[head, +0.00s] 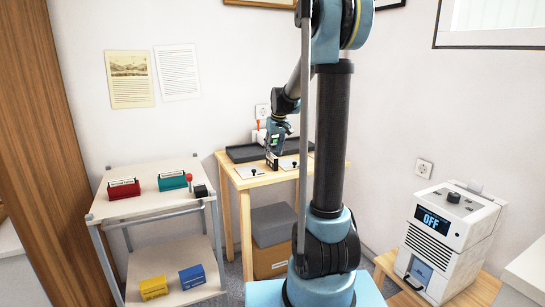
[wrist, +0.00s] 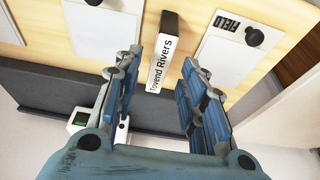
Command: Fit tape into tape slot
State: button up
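A dark tape (wrist: 170,22) with a white label reading "Tovend Rivers" (wrist: 160,66) stands on the wooden table in the wrist view. My gripper (wrist: 162,62) is open, with one blue finger on each side of the tape and a visible gap to each. In the head view my gripper (head: 274,148) points down over the table, and the small dark tape (head: 271,161) shows just under it. A white machine (head: 450,235) with an "OFF" display stands at the right. It has a bluish panel low on its front; I cannot tell whether that is the tape slot.
A white shelf (head: 150,206) at left holds red (head: 124,188) and teal (head: 172,182) boxes. Yellow and blue boxes lie below.

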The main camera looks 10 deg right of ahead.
jog(key=a+v, duration=0.1)
jog(key=v, duration=0.7)
jog(key=s+d+f+m, duration=0.1)
jog(key=s+d+f, duration=0.15)
jog(key=s, duration=0.85)
jog(key=s+d+f+m, duration=0.1)
jog(key=s+f, duration=0.2)
jog(key=s, duration=0.8)
jog(key=s+d+f, duration=0.1)
jog(key=s+f, duration=0.4)
jog(key=s, duration=0.3)
jog(key=s+d+f+m+g+h, duration=0.1)
jog(key=s+f, duration=0.5)
jog(key=s, duration=0.2)
jog(key=shift+s+f, duration=0.5)
jog(key=shift+c, duration=0.6)
jog(key=shift+s+f, duration=0.1)
